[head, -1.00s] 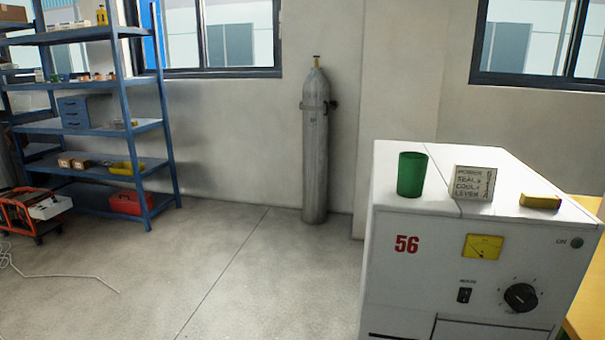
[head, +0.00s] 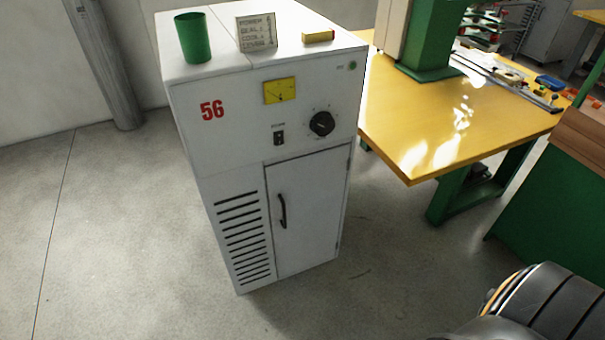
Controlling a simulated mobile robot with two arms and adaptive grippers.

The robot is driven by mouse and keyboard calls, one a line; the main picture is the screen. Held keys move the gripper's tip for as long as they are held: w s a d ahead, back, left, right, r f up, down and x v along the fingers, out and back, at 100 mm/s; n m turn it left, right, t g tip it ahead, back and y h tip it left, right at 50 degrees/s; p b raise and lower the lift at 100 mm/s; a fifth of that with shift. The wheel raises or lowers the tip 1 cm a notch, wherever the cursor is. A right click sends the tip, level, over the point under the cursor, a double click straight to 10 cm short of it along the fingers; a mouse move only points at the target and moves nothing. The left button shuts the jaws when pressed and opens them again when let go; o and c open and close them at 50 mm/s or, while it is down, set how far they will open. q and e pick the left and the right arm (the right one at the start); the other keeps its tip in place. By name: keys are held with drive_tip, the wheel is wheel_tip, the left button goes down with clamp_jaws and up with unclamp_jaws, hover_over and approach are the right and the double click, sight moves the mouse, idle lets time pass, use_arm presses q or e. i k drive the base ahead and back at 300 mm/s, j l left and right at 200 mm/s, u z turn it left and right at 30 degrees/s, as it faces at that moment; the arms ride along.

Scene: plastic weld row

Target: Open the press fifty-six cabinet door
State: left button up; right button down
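The white press cabinet (head: 188,130) with a red number 56 stands on the floor in the middle of the head view. Its door (head: 315,210) is on the lower right of the front face and is shut. A black curved handle (head: 283,211) sits near the door's left edge, and hinges show along its right edge. A dark rounded part of my own body shows at the bottom right corner. Neither my left nor my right gripper is in view.
A green cup (head: 193,38), a small sign (head: 257,32) and a yellow box (head: 318,37) stand on the cabinet top. A yellow-topped table (head: 400,125) is close on the right. The floor in front and left is clear.

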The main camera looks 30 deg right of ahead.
sight(305, 193)
drive_tip(key=z, duration=0.95)
